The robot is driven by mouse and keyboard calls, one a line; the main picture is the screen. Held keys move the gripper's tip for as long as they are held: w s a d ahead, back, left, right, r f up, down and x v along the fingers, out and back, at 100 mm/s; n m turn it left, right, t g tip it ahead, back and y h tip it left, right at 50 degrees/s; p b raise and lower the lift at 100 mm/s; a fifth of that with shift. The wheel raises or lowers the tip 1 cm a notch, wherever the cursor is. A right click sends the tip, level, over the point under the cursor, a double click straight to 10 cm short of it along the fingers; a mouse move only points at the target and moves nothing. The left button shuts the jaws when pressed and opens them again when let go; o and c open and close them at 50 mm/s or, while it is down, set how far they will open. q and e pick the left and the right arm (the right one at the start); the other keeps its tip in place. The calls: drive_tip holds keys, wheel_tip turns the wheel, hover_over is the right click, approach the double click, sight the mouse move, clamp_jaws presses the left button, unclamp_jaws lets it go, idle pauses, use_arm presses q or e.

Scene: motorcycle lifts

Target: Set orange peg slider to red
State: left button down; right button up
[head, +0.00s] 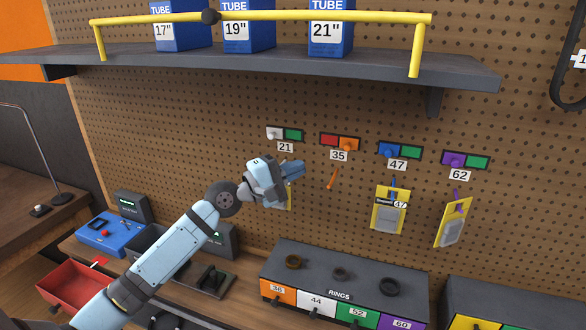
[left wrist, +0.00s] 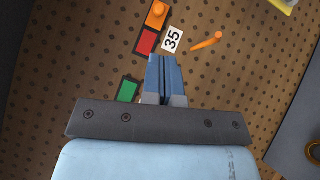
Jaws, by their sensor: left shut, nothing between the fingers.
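The orange peg slider (head: 346,144) is on the pegboard above the label 35. Its orange peg is at the right end, and the red field (head: 329,140) shows bare at the left end. In the left wrist view the orange peg (left wrist: 157,10) is at the top, with the red field (left wrist: 146,41) just below it. My left gripper (head: 302,168) is shut and empty, below and left of this slider. Its fingertips (left wrist: 162,58) point toward the slider in the left wrist view, just below the red field; whether they touch the board cannot be told. My right gripper is not in view.
Sliders 21 (head: 284,134), 47 (head: 400,151) and 62 (head: 465,160) flank it. An empty orange hook (head: 333,178) sticks out below label 35. Yellow tagged pouches (head: 389,210) hang to the right. A rings box (head: 345,272) stands below; a shelf (head: 280,63) runs above.

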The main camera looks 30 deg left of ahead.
use_arm(q)
drive_tip(key=s+d+f+m+g+y, duration=0.1)
drive_tip(key=s+d+f+m, duration=0.15)
drive_tip(key=f, duration=0.55)
drive_tip(key=s+d+f+m+g+y, duration=0.1)
drive_tip(key=s+d+f+m+y, duration=0.15)
drive_tip(key=f, duration=0.55)
drive_tip(key=s+d+f+m+g+y, duration=0.1)
drive_tip(key=s+f+m, duration=0.15)
drive_tip(key=f, duration=0.65)
drive_tip(key=s+d+f+m+g+y, duration=0.1)
drive_tip(key=s+d+f+m, duration=0.3)
drive_tip(key=s+f, duration=0.4)
drive_tip(key=s+d+f+m+g+y, duration=0.1)
drive_tip(key=s+d+f+m, duration=0.3)
drive_tip(key=s+f, duration=0.5)
drive_tip(key=s+m+g, duration=0.1)
drive_tip(key=s, duration=0.2)
drive_tip(key=shift+s+y, duration=0.15)
drive_tip(key=shift+y, duration=0.2)
drive_tip(key=shift+m, duration=0.25)
